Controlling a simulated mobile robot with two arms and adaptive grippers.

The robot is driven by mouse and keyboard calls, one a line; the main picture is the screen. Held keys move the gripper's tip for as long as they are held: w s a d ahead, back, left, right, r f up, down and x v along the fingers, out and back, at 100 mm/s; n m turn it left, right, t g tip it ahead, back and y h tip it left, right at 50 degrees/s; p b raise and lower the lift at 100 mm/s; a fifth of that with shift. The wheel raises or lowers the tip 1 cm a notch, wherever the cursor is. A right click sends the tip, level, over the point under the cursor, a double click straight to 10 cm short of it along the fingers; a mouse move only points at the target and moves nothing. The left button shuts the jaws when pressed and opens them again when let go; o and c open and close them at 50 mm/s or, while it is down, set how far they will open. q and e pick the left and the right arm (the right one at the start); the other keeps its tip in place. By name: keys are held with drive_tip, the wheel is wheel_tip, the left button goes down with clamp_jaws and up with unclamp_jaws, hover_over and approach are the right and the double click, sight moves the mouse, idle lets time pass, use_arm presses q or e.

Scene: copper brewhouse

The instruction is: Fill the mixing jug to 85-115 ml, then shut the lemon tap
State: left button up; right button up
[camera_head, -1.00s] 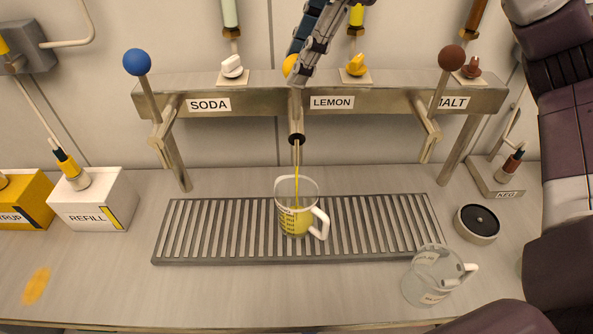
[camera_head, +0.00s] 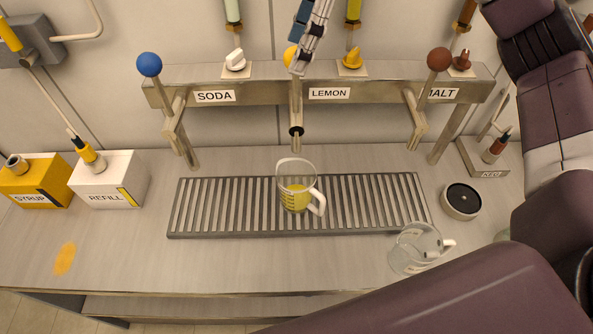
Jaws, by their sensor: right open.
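The mixing jug (camera_head: 297,188), clear with a white handle and dark marks, stands upright on the drip grate under the lemon spout (camera_head: 296,130). Yellow liquid fills its lower part; the marks are too small to read. No stream shows between spout and jug. The lemon tap's yellow knob (camera_head: 289,56) is partly hidden behind my right gripper (camera_head: 299,68). This gripper is open, pointing down beside the knob, in front of the tap bar; I cannot tell whether it touches the lever. The LEMON label (camera_head: 329,93) is right of the spout. My left gripper is not in view.
A second clear jug (camera_head: 412,255) stands right of the drip grate (camera_head: 390,228), near a round dark-topped disc (camera_head: 462,199). The blue soda knob (camera_head: 149,64) and brown malt knob (camera_head: 439,59) flank the lemon tap. SYRUP (camera_head: 45,185) and REFILL (camera_head: 125,180) boxes stand left. My arm fills the lower right.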

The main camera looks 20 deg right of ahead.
drive_tip(key=shift+s+a+r, duration=0.1)
drive_tip(key=shift+s, duration=0.05)
drive_tip(key=p+v, duration=0.5)
drive_tip(key=v, duration=0.2)
idle(0.3)
drive_tip(key=v, duration=1.2)
idle(0.6)
